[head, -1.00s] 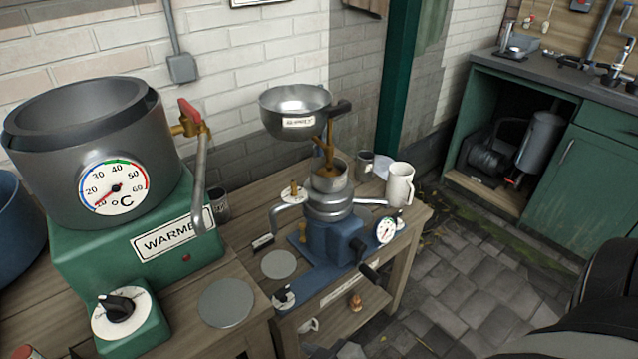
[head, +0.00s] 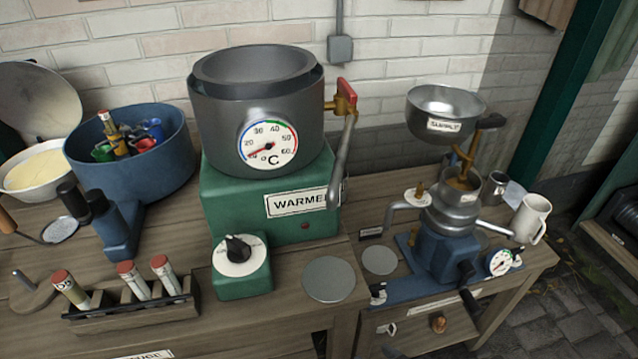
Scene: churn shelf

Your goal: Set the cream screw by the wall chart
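The cream separator stands on the bench at the right, with a blue body (head: 446,256), a metal bowl (head: 440,112) labelled as supply on top and two spouts. A small brass screw on a white disc (head: 418,195) sits at its left side, above the left spout; I take it for the cream screw. Its setting is too small to read. No wall chart shows in this view. Neither of my grippers is in view.
A green warmer (head: 233,200) with a grey pot and temperature dial stands left of the separator. A blue tub (head: 165,165) and a rack of capped tubes (head: 180,305) are farther left. A white mug (head: 531,217) stands at the right bench end. Round grey discs (head: 328,280) lie in front.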

